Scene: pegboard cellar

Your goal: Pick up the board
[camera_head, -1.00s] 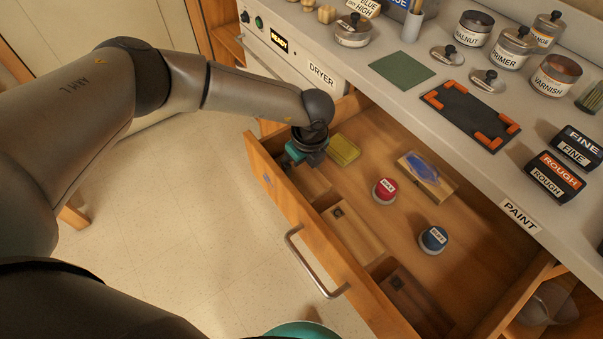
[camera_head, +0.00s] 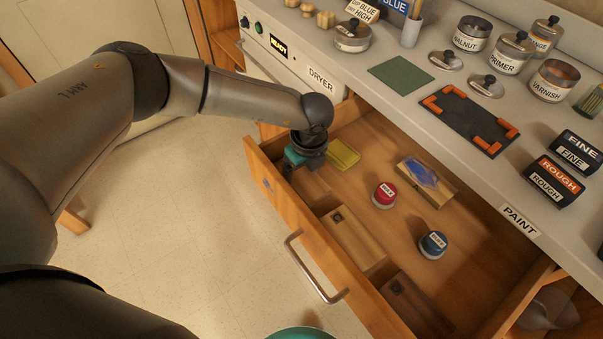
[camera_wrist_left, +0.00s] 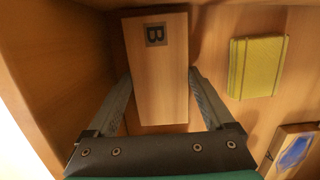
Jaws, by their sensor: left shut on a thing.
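In the head view my left gripper (camera_head: 304,158) reaches down into the drawer's left front corner and hides part of the board (camera_head: 312,186). My right gripper is not in view.
A yellow block (camera_head: 343,154), a red-topped jar (camera_head: 384,195), a blue-topped jar (camera_head: 433,244) and a wooden block with a blue patch (camera_head: 427,182) are in the drawer. The counter overhangs behind, with a black tray (camera_head: 468,118) and cans. Drawer walls stand close beside the gripper.

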